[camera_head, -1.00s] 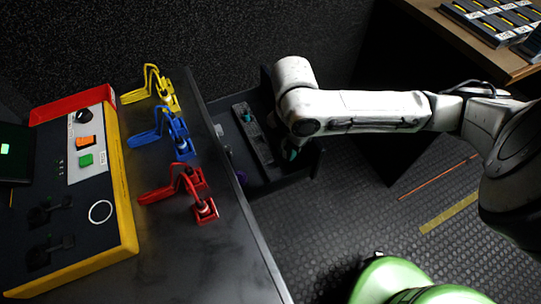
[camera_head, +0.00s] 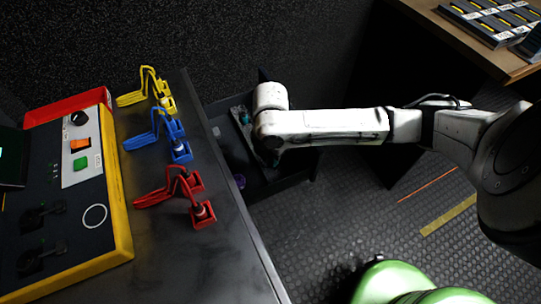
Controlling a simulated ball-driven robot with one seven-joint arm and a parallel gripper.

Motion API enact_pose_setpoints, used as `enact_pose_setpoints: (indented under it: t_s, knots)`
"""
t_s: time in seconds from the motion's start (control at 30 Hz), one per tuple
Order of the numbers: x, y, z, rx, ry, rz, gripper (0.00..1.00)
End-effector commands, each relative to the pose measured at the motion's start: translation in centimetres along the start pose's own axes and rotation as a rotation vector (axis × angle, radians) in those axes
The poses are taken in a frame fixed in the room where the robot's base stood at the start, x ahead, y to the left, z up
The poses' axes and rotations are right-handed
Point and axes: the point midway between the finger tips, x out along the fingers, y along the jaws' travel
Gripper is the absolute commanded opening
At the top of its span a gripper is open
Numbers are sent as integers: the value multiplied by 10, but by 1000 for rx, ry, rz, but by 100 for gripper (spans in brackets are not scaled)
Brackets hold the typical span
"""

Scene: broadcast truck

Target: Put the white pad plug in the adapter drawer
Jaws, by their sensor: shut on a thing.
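The open dark drawer (camera_head: 292,181) beside the desk holds a teal-and-grey piece (camera_head: 240,113) near its back and a small purple thing (camera_head: 239,181) near the desk. My gripper (camera_head: 270,158) is over the drawer, pointing down, mostly hidden under my white wrist. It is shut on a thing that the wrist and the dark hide. I take this to be the white pad plug, as no white plug shows elsewhere. How high it is above the drawer floor I cannot tell.
On the desk (camera_head: 215,255) lie plugs with cable loops: yellow (camera_head: 163,96), blue (camera_head: 178,146) and red (camera_head: 199,212). A yellow-edged control panel (camera_head: 60,220) is at left. A wooden table (camera_head: 490,60) with boxed items stands at top right. The floor below the drawer is clear.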

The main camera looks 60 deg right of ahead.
Motion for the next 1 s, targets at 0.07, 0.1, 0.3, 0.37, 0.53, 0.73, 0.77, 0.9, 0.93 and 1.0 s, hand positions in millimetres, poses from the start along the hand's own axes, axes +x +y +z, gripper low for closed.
enact_pose_setpoints:
  t_s: [0.07,0.1,0.3,0.37,0.53,0.73,0.77,0.9,0.93,1.0]
  knots:
    - [0,0,0,0,0,0,0]
    - [1,0,0,0,0,0,0]
    - [7,0,0,0,0,-1,0]
    - [9,0,0,0,0,-1,0]
    - [12,0,0,0,0,0,0]
    - [12,0,0,0,0,0,33]
    - [12,0,0,0,0,0,36]
    - [12,0,0,0,0,0,46]
    - [12,0,0,0,0,-1,46]
    - [12,0,0,0,0,-1,46]
